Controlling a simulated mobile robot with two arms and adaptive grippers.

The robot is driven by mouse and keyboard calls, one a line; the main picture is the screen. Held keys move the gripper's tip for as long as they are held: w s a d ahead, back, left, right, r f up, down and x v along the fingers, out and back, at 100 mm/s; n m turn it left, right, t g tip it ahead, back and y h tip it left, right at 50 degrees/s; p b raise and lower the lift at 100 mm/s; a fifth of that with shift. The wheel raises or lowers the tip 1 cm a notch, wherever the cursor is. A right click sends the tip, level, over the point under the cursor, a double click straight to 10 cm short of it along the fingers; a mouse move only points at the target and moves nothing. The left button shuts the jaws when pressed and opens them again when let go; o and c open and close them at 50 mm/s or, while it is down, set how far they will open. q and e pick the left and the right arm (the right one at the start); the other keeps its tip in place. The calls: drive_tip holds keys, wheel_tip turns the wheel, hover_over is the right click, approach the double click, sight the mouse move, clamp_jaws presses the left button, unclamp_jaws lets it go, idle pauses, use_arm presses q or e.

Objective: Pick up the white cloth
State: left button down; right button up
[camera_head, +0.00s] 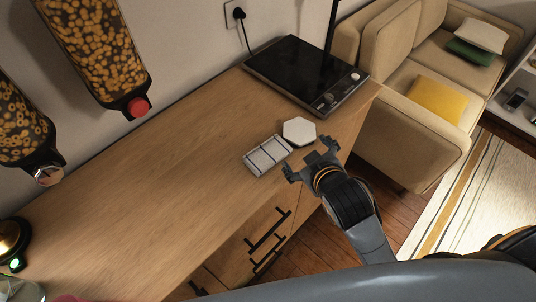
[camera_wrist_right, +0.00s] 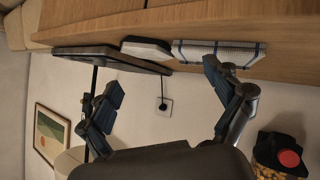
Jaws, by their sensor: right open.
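The white cloth (camera_head: 267,155) lies folded flat on the wooden counter, close to its front edge, with dark lines across it. In the right wrist view the cloth (camera_wrist_right: 200,50) shows blue stripes and lies beyond one of the fingers. My right gripper (camera_head: 310,156) is open and empty at the counter's front edge, just to the right of the cloth and apart from it. Both its fingers (camera_wrist_right: 165,84) show spread in the right wrist view. My left gripper is not in view.
A pale hexagonal object (camera_head: 299,131) sits close beside the cloth. A black cooktop (camera_head: 303,72) is behind it. Two food dispensers (camera_head: 98,45) hang at the left. The counter (camera_head: 150,200) left of the cloth is clear. Drawer handles (camera_head: 267,235) stick out below.

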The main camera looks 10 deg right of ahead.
drive_tip(key=w+a+r+n+t+y, duration=0.3)
drive_tip(key=a+r+n, duration=0.1)
drive_tip(key=r, duration=0.4)
drive_tip(key=w+a+r+n+t+y, duration=0.2)
drive_tip(key=a+r+n+t+y, duration=0.15)
drive_tip(key=r, duration=0.45)
drive_tip(key=w+a+r+n+t+y, duration=0.25)
drive_tip(key=a+r+n, duration=0.25)
drive_tip(key=r, duration=0.3)
drive_tip(key=s+a+r+n+g+y, duration=0.2)
drive_tip(key=s+a+n+g+y, duration=0.65)
drive_tip(key=n, duration=0.65)
drive_tip(key=s+a+r+n+g+y, duration=0.3)
drive_tip(key=a+n+g+y, duration=0.35)
drive_tip(key=n+g, duration=0.7)
drive_tip(key=n+t+h+p, duration=0.2)
drive_tip(key=n+h, duration=1.1)
drive_tip(key=h, duration=1.1)
hover_over(266, 152)
wheel_tip(266, 152, down, 27)
drive_tip(key=shift+s+r, duration=0.1)
drive_tip(key=shift+r, duration=0.1)
wheel_tip(266, 152, down, 5)
drive_tip(key=shift+r+p, duration=0.2)
drive_tip(key=shift+p, duration=0.65)
drive_tip(key=shift+f, duration=0.5)
drive_tip(key=c, duration=1.2)
